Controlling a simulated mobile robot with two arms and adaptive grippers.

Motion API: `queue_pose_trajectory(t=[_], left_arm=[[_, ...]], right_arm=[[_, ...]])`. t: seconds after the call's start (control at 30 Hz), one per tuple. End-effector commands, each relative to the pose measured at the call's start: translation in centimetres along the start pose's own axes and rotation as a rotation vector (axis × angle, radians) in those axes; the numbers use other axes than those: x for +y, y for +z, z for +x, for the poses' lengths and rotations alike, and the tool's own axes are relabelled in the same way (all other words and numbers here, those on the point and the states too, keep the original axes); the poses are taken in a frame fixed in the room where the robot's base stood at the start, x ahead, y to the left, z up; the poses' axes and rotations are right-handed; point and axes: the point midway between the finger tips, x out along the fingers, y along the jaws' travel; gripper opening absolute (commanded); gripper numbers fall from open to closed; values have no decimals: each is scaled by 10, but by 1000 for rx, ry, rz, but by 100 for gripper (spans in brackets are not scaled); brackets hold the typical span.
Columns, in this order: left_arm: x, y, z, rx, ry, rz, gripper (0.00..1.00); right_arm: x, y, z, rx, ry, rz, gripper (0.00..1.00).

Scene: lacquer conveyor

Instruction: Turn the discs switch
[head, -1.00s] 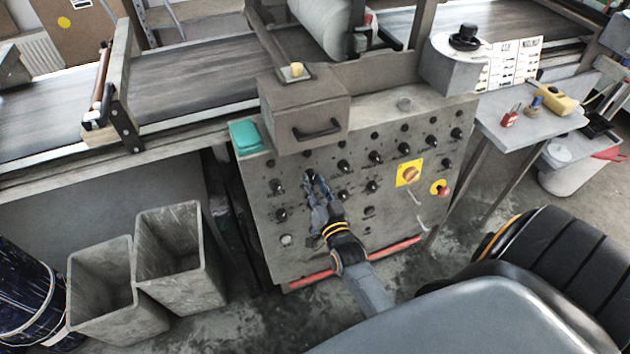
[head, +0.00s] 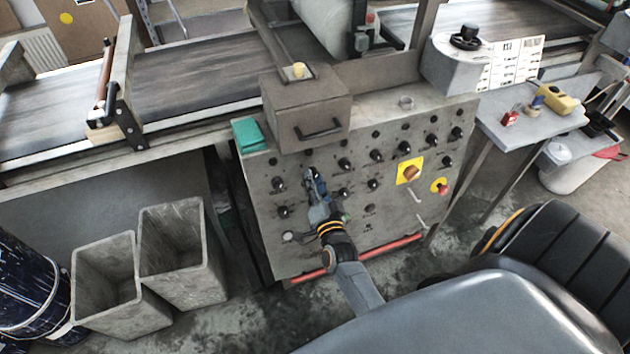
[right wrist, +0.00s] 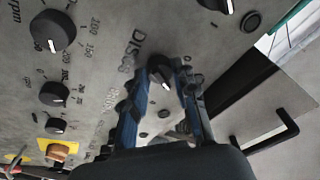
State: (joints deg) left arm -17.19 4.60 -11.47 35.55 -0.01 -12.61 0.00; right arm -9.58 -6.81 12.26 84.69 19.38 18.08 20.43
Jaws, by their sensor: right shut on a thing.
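The discs switch (right wrist: 165,72) is a black knob with a white pointer line, beside the printed word DISCS on the grey control panel (head: 390,235). In the right wrist view it sits between the two blue fingers of my right gripper (right wrist: 163,84), which is shut on it. In the head view my right gripper (head: 314,183) reaches up to the left-middle part of the panel, and its fingers hide most of the switch. My left gripper is not in view.
Other black knobs (head: 345,164) surround the gripper closely. A yellow-backed rotary switch (head: 410,171) and a red button (head: 442,188) are to the right. A box with a handle (head: 305,108) juts out above. Two grey bins (head: 180,255) stand at left.

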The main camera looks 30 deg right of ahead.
Motion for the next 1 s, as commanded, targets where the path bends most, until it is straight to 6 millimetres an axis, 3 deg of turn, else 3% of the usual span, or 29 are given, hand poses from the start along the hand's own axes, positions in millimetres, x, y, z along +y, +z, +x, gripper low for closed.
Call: queue_pose_trajectory(t=[0.2,0.23,0.3,0.33,0.67,1.0], left_arm=[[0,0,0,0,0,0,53],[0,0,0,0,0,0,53],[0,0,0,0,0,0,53],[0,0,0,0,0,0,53],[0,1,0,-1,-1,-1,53],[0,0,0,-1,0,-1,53]], right_arm=[[0,0,0,0,1,3,0],[0,0,0,0,1,3,34],[0,0,0,0,1,2,48],[0,0,0,0,1,2,51],[0,0,-3,-1,1,0,51],[1,0,-55,-1,2,1,51]])
